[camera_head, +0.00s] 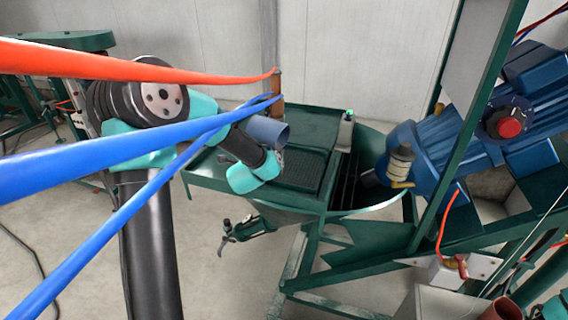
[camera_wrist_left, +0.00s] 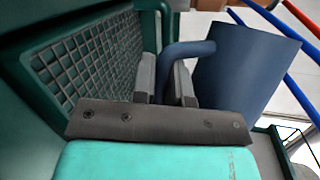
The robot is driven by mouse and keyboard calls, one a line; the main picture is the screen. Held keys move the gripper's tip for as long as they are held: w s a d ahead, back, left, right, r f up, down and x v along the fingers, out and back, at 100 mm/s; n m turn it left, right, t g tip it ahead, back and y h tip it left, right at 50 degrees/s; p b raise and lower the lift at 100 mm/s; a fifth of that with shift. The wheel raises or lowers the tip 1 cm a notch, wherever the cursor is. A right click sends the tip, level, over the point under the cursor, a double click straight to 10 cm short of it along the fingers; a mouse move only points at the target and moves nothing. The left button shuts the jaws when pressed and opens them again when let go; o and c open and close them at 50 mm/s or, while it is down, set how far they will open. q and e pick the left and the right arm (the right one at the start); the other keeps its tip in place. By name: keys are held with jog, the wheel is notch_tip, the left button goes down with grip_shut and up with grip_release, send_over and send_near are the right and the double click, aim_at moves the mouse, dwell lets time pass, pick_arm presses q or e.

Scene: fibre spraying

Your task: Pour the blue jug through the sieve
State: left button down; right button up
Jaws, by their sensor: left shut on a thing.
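The blue jug (camera_wrist_left: 245,68) is at the right of the left wrist view, with its curved handle between my left gripper's fingers (camera_wrist_left: 166,80). My left gripper is shut on that handle. In the head view the jug (camera_head: 266,131) is at the end of my left arm, partly hidden behind it, above the green machine's left part. I cannot tell how far it is tilted or what is inside. The sieve, a metal grid in a green frame (camera_wrist_left: 88,62), is beside the gripper in the left wrist view. It shows as a dark mesh (camera_head: 300,171) right of the gripper in the head view.
An open green hopper (camera_head: 385,203) lies right of the sieve, with a blue motor (camera_head: 440,150) beyond it. A green diagonal post (camera_head: 465,120) rises at the right. Red and blue hoses (camera_head: 110,62) cross the left foreground.

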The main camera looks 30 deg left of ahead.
pick_arm(q)
jog(key=shift+r, duration=0.2)
dwell(0.3)
jog(key=shift+f, duration=0.2)
jog(key=shift+d+r+n, duration=0.1)
jog(key=shift+r+n, duration=0.1)
jog(key=shift+n, duration=0.3)
jog(key=shift+d+n+g+h, duration=0.15)
jog(key=shift+n+g+h, duration=0.15)
jog(key=shift+h, duration=0.1)
jog(key=shift+d+f+n+h, duration=0.1)
jog(key=shift+f+n+h, duration=0.2)
jog(key=shift+f, duration=0.1)
jog(key=shift+f+n+h, duration=0.3)
jog(key=shift+n, duration=0.2)
jog(key=shift+f+g, duration=0.1)
jog(key=shift+g, duration=0.2)
